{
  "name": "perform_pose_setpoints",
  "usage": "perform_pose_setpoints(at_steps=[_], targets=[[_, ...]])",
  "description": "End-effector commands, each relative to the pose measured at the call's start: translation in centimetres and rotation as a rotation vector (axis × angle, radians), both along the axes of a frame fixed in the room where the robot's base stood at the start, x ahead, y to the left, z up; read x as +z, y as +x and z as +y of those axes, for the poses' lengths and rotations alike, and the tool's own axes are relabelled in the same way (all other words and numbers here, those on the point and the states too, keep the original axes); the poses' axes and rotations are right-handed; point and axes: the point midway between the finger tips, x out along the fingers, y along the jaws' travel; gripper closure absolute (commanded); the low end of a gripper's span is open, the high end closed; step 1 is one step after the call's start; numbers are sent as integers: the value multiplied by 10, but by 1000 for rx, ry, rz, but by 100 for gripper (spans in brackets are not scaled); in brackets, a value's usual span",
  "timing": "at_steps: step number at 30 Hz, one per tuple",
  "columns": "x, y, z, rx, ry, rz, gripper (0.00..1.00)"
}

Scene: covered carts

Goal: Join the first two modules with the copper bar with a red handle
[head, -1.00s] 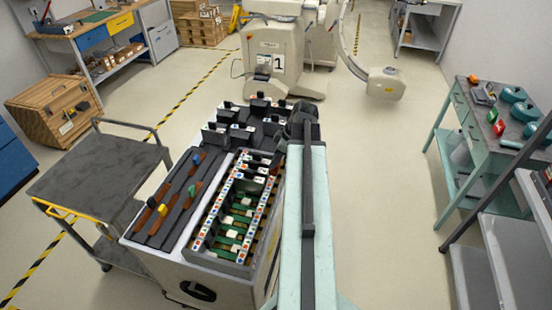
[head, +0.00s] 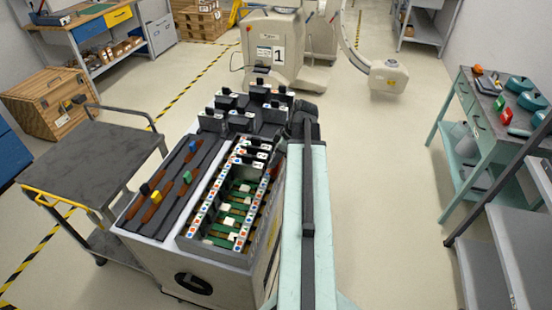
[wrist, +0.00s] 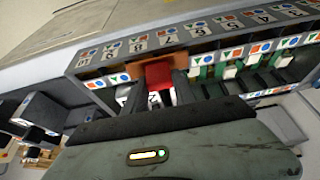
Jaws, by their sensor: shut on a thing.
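My gripper (wrist: 158,92) is shut on the red handle (wrist: 158,73) of a copper bar (wrist: 121,77) in the wrist view. In the head view my gripper (head: 301,122) is at the far right corner of that box (head: 225,253), and my arm hides the red handle. Black-topped modules (head: 252,152) stand in the box's far end, and green boards with white blocks (head: 230,220) fill its near part.
Left of the box, a dark tray (head: 160,212) holds copper bars with blue (head: 192,146), yellow (head: 145,188) and green (head: 187,177) handles. Loose black-and-white modules (head: 240,120) stand behind. A grey trolley (head: 90,155) is close on the left. Floor right of my arm is clear.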

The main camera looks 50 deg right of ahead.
Motion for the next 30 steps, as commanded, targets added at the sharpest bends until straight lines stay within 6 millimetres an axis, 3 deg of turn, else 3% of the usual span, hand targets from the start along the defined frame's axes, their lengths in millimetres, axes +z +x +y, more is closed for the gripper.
perform_pose_setpoints(at_steps=[3, 23, 24, 26, 30], targets=[[-10, 0, 0, 0, 0, 0, 100], [-13, 0, 0, 0, 0, 0, 100], [-13, 0, 0, 0, 0, 0, 62], [-12, 0, 0, 0, 0, 0, 45], [-12, 0, 0, 0, 0, 0, 42]])
